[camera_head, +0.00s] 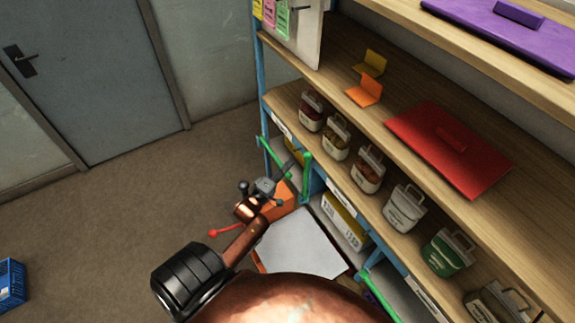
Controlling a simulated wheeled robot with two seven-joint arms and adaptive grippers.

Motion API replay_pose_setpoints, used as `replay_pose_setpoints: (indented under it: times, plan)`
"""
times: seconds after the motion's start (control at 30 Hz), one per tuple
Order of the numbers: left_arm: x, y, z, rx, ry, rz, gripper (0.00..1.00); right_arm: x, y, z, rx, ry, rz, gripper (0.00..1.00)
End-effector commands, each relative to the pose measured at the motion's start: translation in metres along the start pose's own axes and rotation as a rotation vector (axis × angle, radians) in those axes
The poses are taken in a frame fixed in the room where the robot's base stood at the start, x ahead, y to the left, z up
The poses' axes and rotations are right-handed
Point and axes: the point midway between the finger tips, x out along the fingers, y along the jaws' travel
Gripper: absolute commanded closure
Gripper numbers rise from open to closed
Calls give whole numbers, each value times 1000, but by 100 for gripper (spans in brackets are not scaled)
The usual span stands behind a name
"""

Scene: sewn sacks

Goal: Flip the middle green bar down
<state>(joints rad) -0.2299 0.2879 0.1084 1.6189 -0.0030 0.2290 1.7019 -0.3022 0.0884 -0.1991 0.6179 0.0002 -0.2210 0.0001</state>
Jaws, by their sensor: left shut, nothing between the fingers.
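Green bars are fixed along the front of the blue-framed shelf's lower level. One green bar (270,145) is at the far left end. Another green bar (306,178) stands steeply just right of my left gripper. A third green bar (378,293) runs along the lower right, partly cut off by the frame edge. My right gripper is not in view.
Several small lidded containers (367,170) line the shelf above the bars. An orange box (278,205) and a white panel (300,245) lie below the gripper. A red-knobbed rod (213,233) sticks out left. The floor (110,210) at left is mostly clear.

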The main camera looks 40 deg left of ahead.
Motion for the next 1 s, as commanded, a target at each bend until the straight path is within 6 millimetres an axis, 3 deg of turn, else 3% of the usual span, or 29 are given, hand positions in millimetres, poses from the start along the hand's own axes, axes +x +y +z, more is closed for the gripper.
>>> replay_pose_setpoints:
  times: [0.2,0.4,0.63,0.87,1.0]
  plan:
    - [40,4,3,2,-1,3,100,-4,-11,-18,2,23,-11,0]
    - [61,4,4,3,-1,2,100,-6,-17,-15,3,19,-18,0]
    - [66,4,4,3,-1,2,100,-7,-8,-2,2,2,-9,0]
    - [66,4,5,4,-2,2,100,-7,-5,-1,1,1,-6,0]
    - [69,5,16,15,-11,10,100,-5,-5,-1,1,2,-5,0]
